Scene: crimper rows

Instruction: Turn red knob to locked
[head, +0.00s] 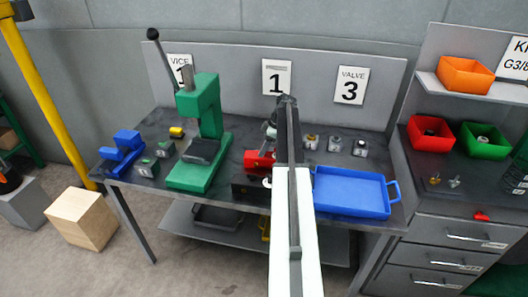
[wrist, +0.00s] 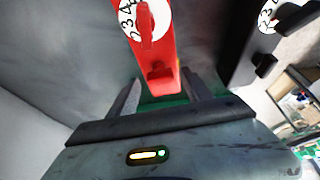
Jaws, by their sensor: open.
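The red knob (wrist: 146,22) sits on a white numbered dial on a red block (wrist: 160,68), at the top of the wrist view. In the head view the red block (head: 259,159) is on the workbench, partly hidden by my arm. The knob's handle runs roughly up and down in the wrist view; I cannot tell which setting it points to.
A black block with a white dial (wrist: 268,16) and black knob stands right of the red one. A green press (head: 205,130) is to the left on the workbench, and a blue tray (head: 350,210) to the right. Several small fittings stand behind the tray.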

